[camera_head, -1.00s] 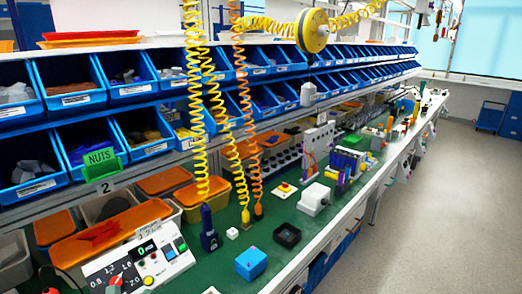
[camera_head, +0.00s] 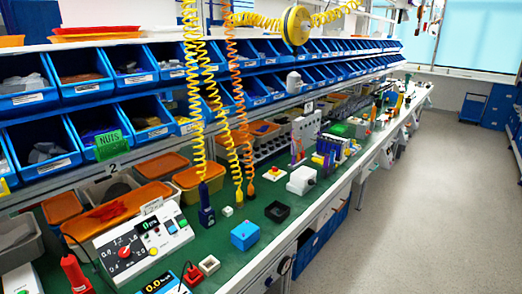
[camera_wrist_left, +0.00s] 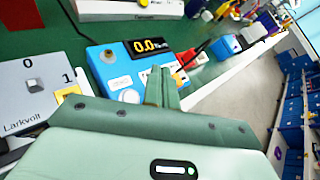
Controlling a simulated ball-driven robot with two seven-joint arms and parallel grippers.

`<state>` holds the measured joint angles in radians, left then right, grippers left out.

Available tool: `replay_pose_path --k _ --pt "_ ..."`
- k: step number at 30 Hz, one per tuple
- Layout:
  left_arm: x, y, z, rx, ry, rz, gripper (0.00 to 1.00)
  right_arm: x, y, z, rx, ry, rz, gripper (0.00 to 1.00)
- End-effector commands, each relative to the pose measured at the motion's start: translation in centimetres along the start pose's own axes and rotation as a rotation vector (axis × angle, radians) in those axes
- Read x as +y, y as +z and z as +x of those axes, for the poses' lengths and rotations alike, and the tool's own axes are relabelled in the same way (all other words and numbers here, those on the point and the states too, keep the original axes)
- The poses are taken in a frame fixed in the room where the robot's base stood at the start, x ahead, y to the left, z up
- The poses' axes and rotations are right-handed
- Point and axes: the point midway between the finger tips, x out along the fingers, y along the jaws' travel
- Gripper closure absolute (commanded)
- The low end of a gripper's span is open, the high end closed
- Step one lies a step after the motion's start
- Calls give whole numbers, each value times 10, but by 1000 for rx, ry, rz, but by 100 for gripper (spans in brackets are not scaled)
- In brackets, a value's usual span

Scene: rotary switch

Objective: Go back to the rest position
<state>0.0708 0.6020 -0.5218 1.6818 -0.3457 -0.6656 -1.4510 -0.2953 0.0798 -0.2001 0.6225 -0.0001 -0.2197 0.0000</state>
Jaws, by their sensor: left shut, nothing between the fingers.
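My left gripper (camera_wrist_left: 162,88) shows in the left wrist view, its green fingers shut together with nothing between them. It points over the green bench, in front of a blue device with a yellow "0.0" display (camera_wrist_left: 148,46). A grey rotary switch box (camera_wrist_left: 35,85) marked 0 and 1 is at the left of that view. Neither gripper shows in the head view. There, a white control panel with a red knob (camera_head: 125,252) stands on the bench at the lower left.
Blue bins (camera_head: 100,140) line the shelves at the left. Coiled yellow and orange hoses hang over the bench (camera_head: 226,235). A blue cube (camera_head: 244,235) and a black tray (camera_head: 277,211) stand near the bench edge. The grey floor (camera_head: 430,220) at the right is clear.

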Motion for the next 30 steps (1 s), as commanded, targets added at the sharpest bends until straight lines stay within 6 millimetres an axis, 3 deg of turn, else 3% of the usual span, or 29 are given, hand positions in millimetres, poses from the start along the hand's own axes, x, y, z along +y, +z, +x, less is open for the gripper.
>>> replay_pose_path --k 6,11,21,29,30 --pt "-18 -20 -40 22 81 -414 100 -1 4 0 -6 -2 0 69" --pt "-21 -29 -79 22 188 -783 100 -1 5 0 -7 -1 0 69" --pt "2 -39 -169 -80 477 -1485 100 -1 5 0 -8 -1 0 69" --pt "28 -40 -235 -246 686 -1868 100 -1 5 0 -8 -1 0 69" --pt "29 -48 -233 -244 703 -1884 100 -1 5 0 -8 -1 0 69"
